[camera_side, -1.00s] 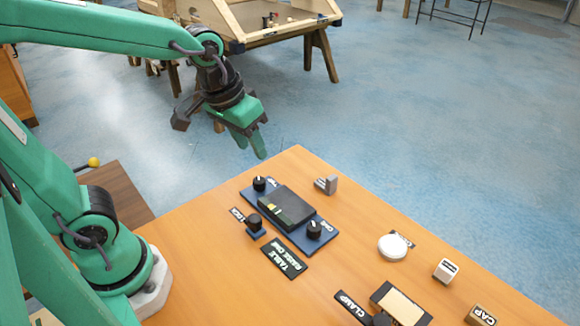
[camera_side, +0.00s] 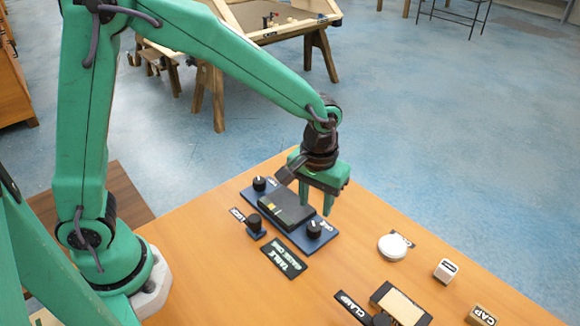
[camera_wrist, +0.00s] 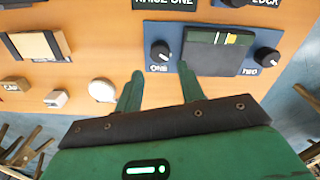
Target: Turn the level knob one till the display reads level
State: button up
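Level knob one (camera_side: 314,230) is a black knob with a white mark on the blue panel (camera_side: 325,243); the wrist view shows it beside the label ONE (camera_wrist: 160,50). The dark display box (camera_side: 287,207) sits between the two knobs and shows a small yellow-green and white indication (camera_wrist: 231,39), too small to read. My gripper (camera_side: 316,203) points down above knob one. Its two green fingers are apart and empty. In the wrist view my gripper (camera_wrist: 159,72) has the knob just beyond and between its fingertips, apparently not touching it.
Knob two (camera_side: 259,183) is at the panel's other end. A lock knob (camera_side: 254,221) and a table sign (camera_side: 285,262) stand beside the panel.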

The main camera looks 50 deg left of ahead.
aim_at(314, 227)
jog(key=shift+f, duration=0.15)
jog(key=shift+f, duration=3.85)
jog(key=c, duration=0.7)
jog(key=shift+m, duration=1.7)
jog(key=o, duration=0.7)
